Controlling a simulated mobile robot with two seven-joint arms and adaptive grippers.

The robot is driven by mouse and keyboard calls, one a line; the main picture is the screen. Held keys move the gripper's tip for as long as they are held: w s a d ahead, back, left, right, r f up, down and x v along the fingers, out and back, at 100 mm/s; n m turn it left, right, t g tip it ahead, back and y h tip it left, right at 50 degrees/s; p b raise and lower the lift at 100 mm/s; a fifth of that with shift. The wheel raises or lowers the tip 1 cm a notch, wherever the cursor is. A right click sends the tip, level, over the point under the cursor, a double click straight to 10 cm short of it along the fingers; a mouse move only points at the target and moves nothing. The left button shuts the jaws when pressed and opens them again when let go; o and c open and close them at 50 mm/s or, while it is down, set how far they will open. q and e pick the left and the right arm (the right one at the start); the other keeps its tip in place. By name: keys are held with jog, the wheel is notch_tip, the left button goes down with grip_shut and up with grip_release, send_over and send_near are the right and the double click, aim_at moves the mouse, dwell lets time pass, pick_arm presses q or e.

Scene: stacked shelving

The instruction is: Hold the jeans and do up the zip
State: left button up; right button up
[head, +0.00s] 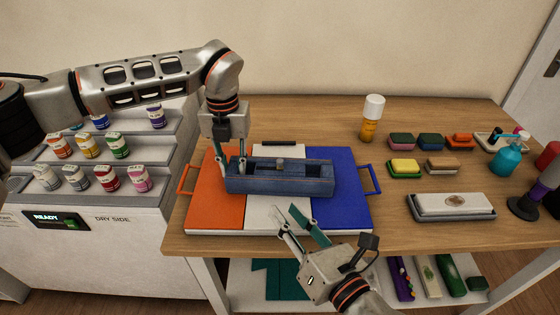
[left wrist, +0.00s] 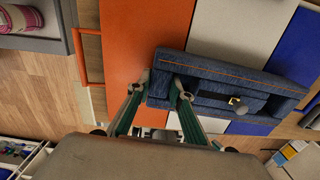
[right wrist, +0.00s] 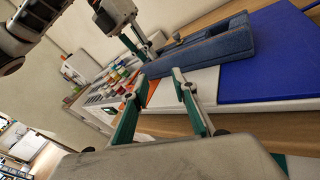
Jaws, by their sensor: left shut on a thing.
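The jeans piece (head: 262,187) is a blue denim block with a long slot, lying on the striped orange, white and blue board. My right gripper (head: 294,220) is open and empty in front of the jeans, over the board's front edge.
The board (head: 210,215) has an orange handle at left and a blue one at right. Paint-pot shelves (head: 100,205) stand left. A pill bottle (head: 372,118), several coloured blocks and a grey tray (head: 451,207) are on the right of the table. Bare wood lies between.

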aim_at(281, 164)
jog(key=w+d+n, duration=0.1)
jog(key=w+n+t, duration=0.1)
jog(key=w+d+r+h, duration=0.1)
jog(key=shift+w+d+r+n+t, duration=0.1)
jog(key=shift+w+d+n+t, duration=0.2)
jog(key=shift+w+d+n, duration=0.1)
jog(key=shift+w, duration=0.25)
jog(key=x, duration=1.1)
jog(key=shift+w, duration=0.35)
jog(key=shift+a, duration=0.1)
grip_shut()
